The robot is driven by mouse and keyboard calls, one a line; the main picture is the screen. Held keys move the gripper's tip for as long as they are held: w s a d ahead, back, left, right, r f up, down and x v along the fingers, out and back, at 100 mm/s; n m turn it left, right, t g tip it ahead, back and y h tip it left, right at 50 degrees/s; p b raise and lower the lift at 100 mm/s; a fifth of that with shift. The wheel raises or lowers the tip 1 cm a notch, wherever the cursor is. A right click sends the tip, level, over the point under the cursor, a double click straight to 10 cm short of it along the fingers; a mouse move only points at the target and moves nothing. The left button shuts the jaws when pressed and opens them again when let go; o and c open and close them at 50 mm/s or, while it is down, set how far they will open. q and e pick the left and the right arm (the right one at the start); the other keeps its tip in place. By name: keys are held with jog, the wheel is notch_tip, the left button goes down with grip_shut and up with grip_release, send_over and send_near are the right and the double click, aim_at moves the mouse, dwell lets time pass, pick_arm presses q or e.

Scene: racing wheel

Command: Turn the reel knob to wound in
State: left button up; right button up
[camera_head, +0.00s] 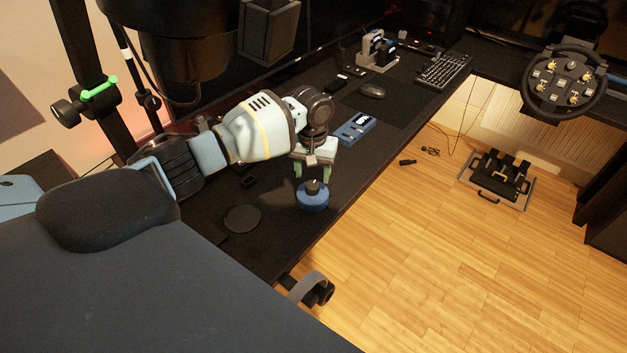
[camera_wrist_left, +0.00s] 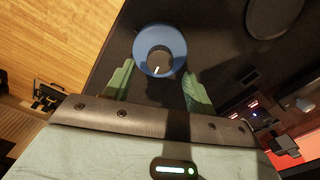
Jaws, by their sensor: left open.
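The reel (camera_head: 312,199) is a round blue body with a black knob (camera_head: 314,186) on top, standing on the black desk near its front edge. In the left wrist view the blue reel (camera_wrist_left: 178,42) lies ahead of the fingers, and its black knob (camera_wrist_left: 160,60) carries a short white mark pointing toward the gripper. My left gripper (camera_head: 313,172) is open, with green fingers just above and behind the reel. In the left wrist view the left gripper (camera_wrist_left: 158,80) has its fingers spread to either side below the reel, with nothing between them. My right gripper is not seen.
A black round coaster (camera_head: 242,219) lies left of the reel on the desk (camera_head: 350,183). A blue box (camera_head: 356,128), a mouse (camera_head: 372,91) and a keyboard (camera_head: 444,70) are farther back. Pedals (camera_head: 497,180) stand on the floor, and a racing wheel (camera_head: 563,82) is at the right.

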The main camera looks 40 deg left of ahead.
aim_at(313, 184)
pick_arm(q)
notch_tip(313, 184, down, 3)
jog(key=shift+f, duration=0.25)
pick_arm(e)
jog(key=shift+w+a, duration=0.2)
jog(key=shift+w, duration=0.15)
pick_arm(q)
jog(key=c, duration=1)
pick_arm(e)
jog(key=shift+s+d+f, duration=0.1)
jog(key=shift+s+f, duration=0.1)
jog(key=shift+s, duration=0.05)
